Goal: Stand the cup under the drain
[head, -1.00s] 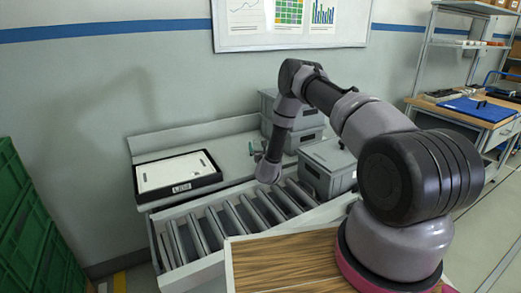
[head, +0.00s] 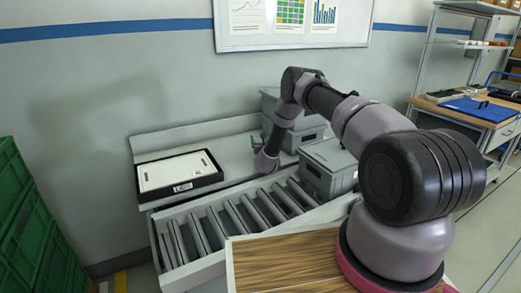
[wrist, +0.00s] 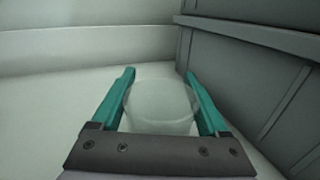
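In the wrist view a pale, see-through cup (wrist: 160,105) is between the two teal fingers of my gripper (wrist: 159,76). The fingers are well apart, one along each side of the cup. I cannot tell whether they press on it or leave a small gap. In the head view my gripper (head: 258,146) is low over the pale bench, left of the grey bins; the cup cannot be made out there. No drain can be made out in either view.
Stacked grey bins (head: 290,138) and a nearer lidded grey bin (head: 328,172) stand right of my gripper. A grey wall with ribs (wrist: 260,75) is close at right in the wrist view. A black-edged tray (head: 178,176) lies at left. A roller conveyor (head: 235,222) runs in front.

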